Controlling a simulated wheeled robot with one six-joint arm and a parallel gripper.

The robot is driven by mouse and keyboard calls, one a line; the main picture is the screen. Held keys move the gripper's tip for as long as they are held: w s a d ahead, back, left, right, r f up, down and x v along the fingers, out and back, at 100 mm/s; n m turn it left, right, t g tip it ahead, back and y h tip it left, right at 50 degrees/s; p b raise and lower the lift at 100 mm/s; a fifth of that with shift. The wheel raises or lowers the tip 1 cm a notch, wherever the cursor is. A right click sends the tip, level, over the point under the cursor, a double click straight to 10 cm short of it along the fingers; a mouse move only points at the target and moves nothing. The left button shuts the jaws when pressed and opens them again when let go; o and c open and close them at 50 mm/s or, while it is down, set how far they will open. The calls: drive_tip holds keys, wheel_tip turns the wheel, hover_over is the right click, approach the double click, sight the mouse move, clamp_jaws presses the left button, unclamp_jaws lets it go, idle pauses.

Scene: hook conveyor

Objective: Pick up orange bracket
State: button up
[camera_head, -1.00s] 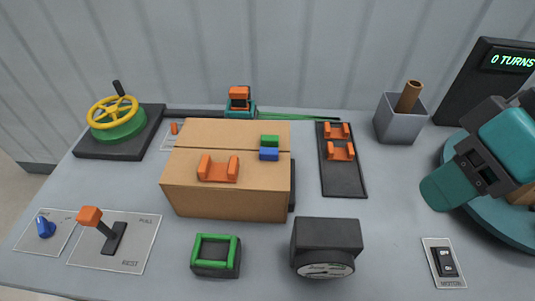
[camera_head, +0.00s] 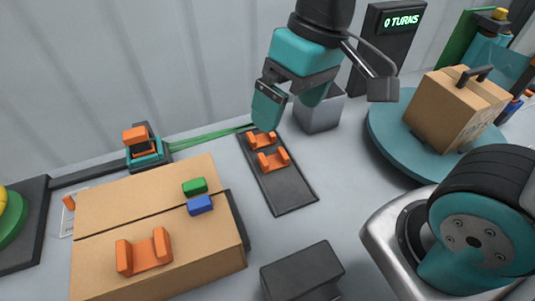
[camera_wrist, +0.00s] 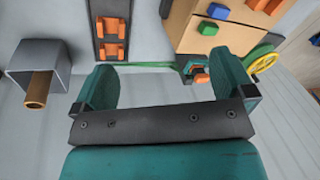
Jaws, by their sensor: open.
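Two orange brackets lie on a narrow black tray (camera_head: 289,195): a rear one (camera_head: 262,140) and a front one (camera_head: 273,160). A third orange bracket (camera_head: 143,253) sits on top of the cardboard box. My gripper (camera_head: 290,103) is open and empty, above the rear end of the tray in the head view. In the wrist view my gripper (camera_wrist: 166,72) shows its two teal fingers spread apart. The two tray brackets (camera_wrist: 113,27) (camera_wrist: 113,50) appear beyond the left finger, apart from it.
The cardboard box (camera_head: 110,205) carries a green block (camera_head: 194,186) and a blue block (camera_head: 200,205). A grey square cup (camera_head: 319,113) stands right of the tray, close to my gripper. A teal turntable (camera_head: 395,125) holding another box (camera_head: 450,110) is farther right.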

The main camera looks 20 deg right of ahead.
drive_tip(key=w+d+f+m+h+b, duration=0.3)
drive_tip(key=w+f+m+b, duration=0.2)
drive_tip(key=w+f, duration=0.7)
drive_tip(key=p, duration=0.1)
hover_over(273, 162)
wheel_tip(273, 162, down, 10)
drive_tip(key=shift+w+r, duration=0.1)
drive_tip(key=shift+w, duration=0.05)
drive_tip(key=shift+f+p, duration=0.4)
drive_tip(key=shift+f, duration=2.5)
drive_tip(key=c, duration=0.9)
